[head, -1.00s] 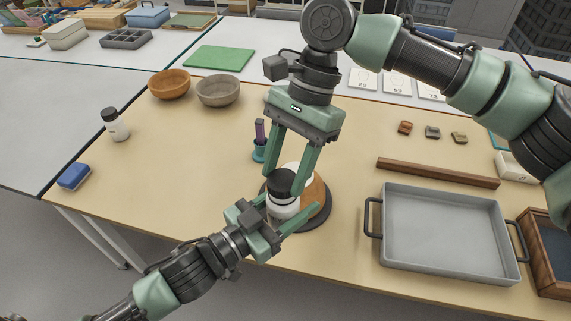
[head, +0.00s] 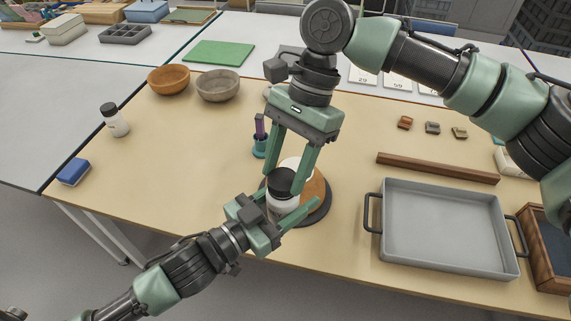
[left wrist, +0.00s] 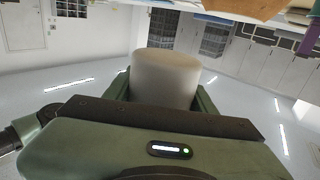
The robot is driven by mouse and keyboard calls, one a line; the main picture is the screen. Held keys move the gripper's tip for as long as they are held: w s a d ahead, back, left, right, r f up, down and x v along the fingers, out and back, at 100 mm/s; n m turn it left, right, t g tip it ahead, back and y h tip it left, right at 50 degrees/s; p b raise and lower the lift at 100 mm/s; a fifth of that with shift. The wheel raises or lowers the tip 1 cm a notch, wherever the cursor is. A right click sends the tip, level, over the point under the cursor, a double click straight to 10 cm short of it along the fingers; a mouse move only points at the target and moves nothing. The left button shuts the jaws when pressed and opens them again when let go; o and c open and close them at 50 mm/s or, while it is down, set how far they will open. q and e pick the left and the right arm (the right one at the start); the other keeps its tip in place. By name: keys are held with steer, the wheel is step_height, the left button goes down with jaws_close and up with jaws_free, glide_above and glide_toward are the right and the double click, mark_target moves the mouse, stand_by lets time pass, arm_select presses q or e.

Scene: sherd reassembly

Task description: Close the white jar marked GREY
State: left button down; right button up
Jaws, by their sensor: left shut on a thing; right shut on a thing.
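A white jar (head: 283,205) stands upright with its black lid (head: 281,180) on its top. Whether the lid is fully seated cannot be told. My left gripper (head: 285,213) is shut around the jar's body from the front left. My right gripper (head: 283,184) comes from above and is shut on the lid. In the left wrist view, the pale jar body (left wrist: 166,78) sits between the left fingers; no marking shows there. Another white jar with a black lid (head: 115,123) stands at the left of the table. Its marking is too small to read.
A round wooden stand (head: 318,196) with a dark rim is beside the held jar. A purple-handled tool in a teal holder (head: 260,146) stands behind. A grey tray (head: 440,190) and a wooden bar (head: 437,172) are right. Two bowls (head: 168,80) sit far left; the left middle is clear.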

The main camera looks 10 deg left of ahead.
steer(key=m, duration=0.2)
steer(key=m+t+y, duration=0.1)
steer(key=m, duration=0.2)
steer(key=shift+s+d+t+y, duration=0.1)
steer(key=shift+d+t+y, duration=0.1)
steer(key=shift+t+y, duration=0.1)
steer(key=m+t, duration=0.1)
steer(key=m, duration=0.2)
steer(key=shift+s+d+y, duration=0.1)
steer(key=shift+y, duration=0.2)
steer(key=shift+m+t, duration=0.4)
steer(key=shift+m, duration=0.5)
steer(key=o, duration=1.3)
